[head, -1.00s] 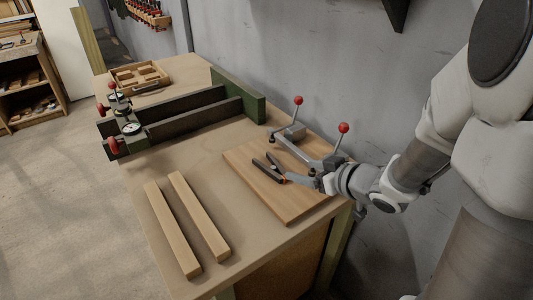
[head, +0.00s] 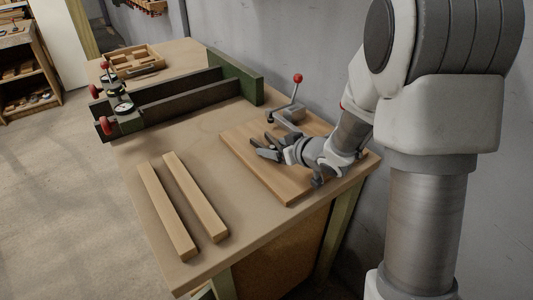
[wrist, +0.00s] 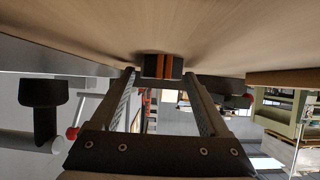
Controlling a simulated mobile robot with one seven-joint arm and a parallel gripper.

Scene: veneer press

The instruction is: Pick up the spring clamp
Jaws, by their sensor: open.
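The spring clamp (head: 264,154) lies on the light wooden board (head: 277,184). In the head view its dark handles show just left of my gripper (head: 285,151), which hides the rest of it. In the wrist view the clamp (wrist: 163,67) shows end-on as a dark block with orange stripes, close to the wood. My gripper (wrist: 158,72) is open, with one finger to each side of the clamp's end. A gap shows on both sides; I cannot tell how far the fingers reach along the clamp.
Two wooden strips (head: 166,210) lie at the front left of the bench. A green-ended press frame (head: 236,75) and a wooden tray (head: 133,62) stand farther back.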

